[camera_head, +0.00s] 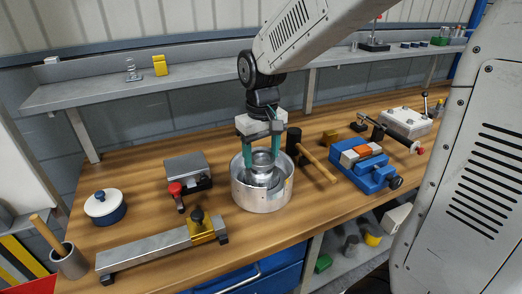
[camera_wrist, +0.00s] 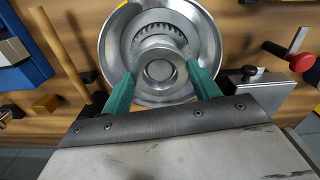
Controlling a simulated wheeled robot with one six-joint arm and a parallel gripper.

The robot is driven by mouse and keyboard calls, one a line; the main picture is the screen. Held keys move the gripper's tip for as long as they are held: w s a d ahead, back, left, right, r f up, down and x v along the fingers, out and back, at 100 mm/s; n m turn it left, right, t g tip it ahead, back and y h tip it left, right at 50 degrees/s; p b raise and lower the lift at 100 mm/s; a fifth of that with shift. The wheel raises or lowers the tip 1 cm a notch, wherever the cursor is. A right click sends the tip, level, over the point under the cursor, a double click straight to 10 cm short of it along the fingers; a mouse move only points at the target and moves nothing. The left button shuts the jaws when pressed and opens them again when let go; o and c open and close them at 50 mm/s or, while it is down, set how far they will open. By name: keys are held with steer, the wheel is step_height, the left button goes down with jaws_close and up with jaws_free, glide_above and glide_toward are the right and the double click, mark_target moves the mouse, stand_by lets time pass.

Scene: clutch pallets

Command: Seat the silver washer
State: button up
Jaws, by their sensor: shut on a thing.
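A silver washer (camera_head: 262,171), a round stepped metal part with a round centre, is between the teal fingers of my gripper (camera_head: 263,162). In the wrist view my gripper (camera_wrist: 160,70) is shut on the silver washer (camera_wrist: 160,48) from both sides. The washer is over the middle of an open silver drum (camera_head: 262,200), partly inside its mouth. The drum (camera_wrist: 112,45) also shows in the wrist view, with a toothed ring inside behind the washer. The washer hides the middle of the drum's floor, and I cannot tell whether it touches the drum inside.
A mallet (camera_head: 312,160) lies close on the drum's right, with a blue vise (camera_head: 371,175) beyond. A metal block with a red knob (camera_head: 174,188) and a long steel bar fixture (camera_head: 145,250) are on the left. A white-lidded pot (camera_head: 104,206) stands farther left.

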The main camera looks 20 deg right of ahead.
steer(key=shift+f, duration=0.8)
stand_by(0.4)
stand_by(0.4)
steer(key=o, duration=1.5)
steer(key=shift+r, duration=3.5)
steer(key=shift+s, duration=0.1)
